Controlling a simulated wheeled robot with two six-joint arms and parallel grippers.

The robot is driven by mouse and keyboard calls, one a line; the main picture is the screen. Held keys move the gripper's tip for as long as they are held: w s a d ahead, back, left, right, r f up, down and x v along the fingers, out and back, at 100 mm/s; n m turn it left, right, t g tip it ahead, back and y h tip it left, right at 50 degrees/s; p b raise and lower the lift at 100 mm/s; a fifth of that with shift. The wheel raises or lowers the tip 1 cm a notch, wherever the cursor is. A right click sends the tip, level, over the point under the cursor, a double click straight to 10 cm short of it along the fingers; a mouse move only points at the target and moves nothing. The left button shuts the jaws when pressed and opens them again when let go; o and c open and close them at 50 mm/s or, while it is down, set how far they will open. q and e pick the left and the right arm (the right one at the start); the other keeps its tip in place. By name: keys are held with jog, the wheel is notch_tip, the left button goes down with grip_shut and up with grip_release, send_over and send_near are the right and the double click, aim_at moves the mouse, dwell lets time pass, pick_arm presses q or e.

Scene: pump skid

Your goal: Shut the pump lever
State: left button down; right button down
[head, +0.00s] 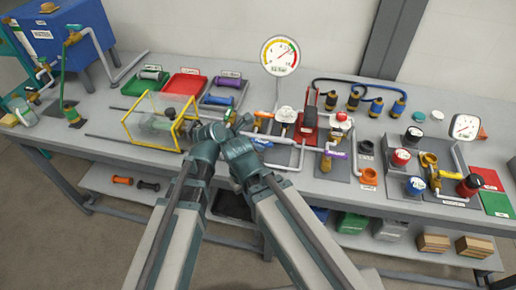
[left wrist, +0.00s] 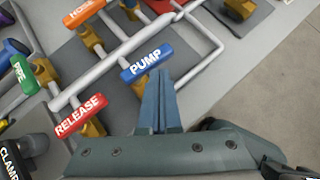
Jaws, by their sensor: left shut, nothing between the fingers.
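The pump lever, a blue handle labelled PUMP (left wrist: 146,62), sits on a brass valve on the pipework in the left wrist view. It shows as a small blue bar (head: 262,143) in the head view. My left gripper (left wrist: 160,78) is shut and empty. Its fingertips are beside the end of the blue handle nearer the bench front; whether they touch it I cannot tell. In the head view the left gripper (head: 245,122) is over the bench, left of the lever. My right arm comes up close beside it; its fingers cannot be made out.
Near the pump lever are a red RELEASE handle (left wrist: 80,116), an orange HOSE handle (left wrist: 84,12) and a green PIPE handle (left wrist: 20,74). A yellow-framed clear guard (head: 153,121) stands left of my grippers. A gauge (head: 280,56) stands behind.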

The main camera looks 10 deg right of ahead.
pick_arm(q)
jog(key=shift+w+a, duration=0.1)
jog(key=shift+w, duration=0.2)
jog(key=shift+a+r, duration=0.1)
jog(key=shift+r, duration=0.1)
jog(key=p+v, duration=0.9)
jog(key=v, duration=0.4)
jog(key=shift+s+p, duration=0.3)
jog(key=shift+p, duration=0.05)
jog(key=shift+r, duration=0.1)
